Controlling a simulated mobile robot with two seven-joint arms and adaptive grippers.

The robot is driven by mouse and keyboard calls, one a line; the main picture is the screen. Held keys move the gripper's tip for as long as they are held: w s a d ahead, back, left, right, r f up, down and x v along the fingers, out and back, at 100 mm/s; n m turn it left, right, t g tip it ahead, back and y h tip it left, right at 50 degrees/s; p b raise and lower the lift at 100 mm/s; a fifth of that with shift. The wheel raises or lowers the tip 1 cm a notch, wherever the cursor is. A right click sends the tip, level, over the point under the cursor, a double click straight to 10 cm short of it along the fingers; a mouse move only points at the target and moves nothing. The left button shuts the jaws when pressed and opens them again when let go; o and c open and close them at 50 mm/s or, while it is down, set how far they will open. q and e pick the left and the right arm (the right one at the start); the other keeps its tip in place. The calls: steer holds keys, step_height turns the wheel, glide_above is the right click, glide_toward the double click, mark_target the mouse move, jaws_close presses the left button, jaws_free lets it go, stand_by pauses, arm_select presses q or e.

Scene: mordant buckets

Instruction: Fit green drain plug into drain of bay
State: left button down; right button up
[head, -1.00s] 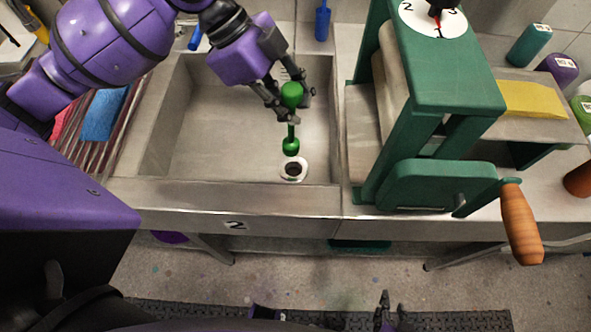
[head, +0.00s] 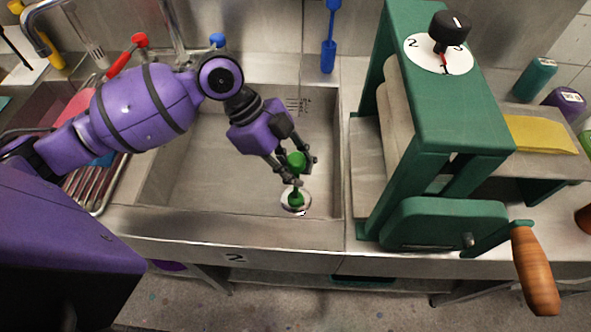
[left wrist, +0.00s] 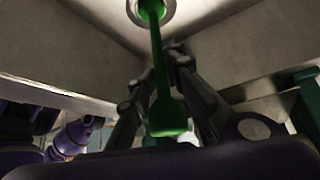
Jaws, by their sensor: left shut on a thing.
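The green drain plug (head: 297,160) has a thick top, a thin stem and a rounded lower end. My left gripper (head: 300,172) is shut on its upper part and holds it nearly upright. The lower end is at the drain (head: 284,203) in the floor of the sink bay (head: 215,175), near the front wall marked 2. In the left wrist view the plug (left wrist: 160,75) runs between the fingers to the drain ring (left wrist: 172,9), and its end covers the opening. I cannot tell how deep it sits. My right gripper is out of view.
A green press (head: 450,100) with a wooden handle (head: 535,270) stands right of the bay. A wire rack (head: 95,195) lies to the left. A blue brush (head: 329,50) is behind the bay. The bay's floor is otherwise clear.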

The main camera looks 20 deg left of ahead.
arm_select(q)
steer(key=c, duration=1.5)
jaws_free()
steer(key=v, duration=1.2)
